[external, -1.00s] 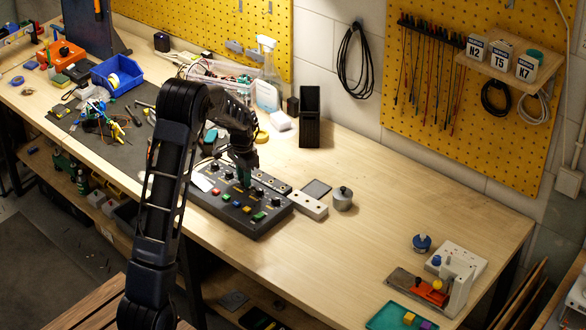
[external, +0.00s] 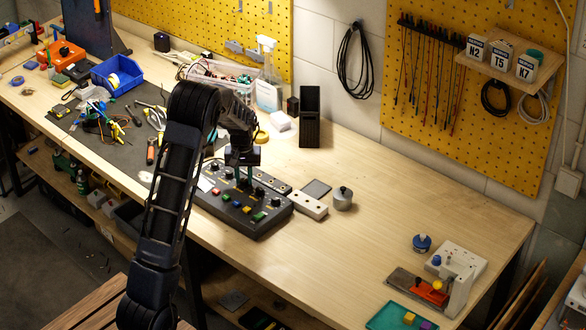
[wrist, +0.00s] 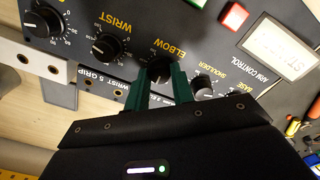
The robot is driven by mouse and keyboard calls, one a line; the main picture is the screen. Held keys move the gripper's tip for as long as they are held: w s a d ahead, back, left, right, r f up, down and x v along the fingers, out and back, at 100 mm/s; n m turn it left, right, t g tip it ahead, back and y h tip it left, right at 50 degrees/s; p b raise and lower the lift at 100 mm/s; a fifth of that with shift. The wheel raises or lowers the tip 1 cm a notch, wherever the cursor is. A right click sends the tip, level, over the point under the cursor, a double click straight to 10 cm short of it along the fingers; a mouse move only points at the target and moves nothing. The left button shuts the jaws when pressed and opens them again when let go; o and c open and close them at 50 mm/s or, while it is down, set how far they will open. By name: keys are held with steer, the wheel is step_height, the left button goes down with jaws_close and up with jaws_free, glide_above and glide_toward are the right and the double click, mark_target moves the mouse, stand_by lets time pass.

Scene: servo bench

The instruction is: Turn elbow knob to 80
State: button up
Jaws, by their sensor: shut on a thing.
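The black arm control panel (external: 270,213) lies on the bench with several knobs and coloured buttons. In the external view my gripper (external: 243,176) points down at the panel's back row of knobs.
A dark upright box (external: 309,117) is behind. Tools lie on the mat to the left. The bench's middle right is clear.

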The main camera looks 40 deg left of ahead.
mark_target(244, 180)
steer(key=shift+n, duration=0.8)
steer(key=o, duration=1)
steer(key=shift+r, duration=0.1)
step_height(244, 180, up, 11)
steer(key=shift+f, duration=0.2)
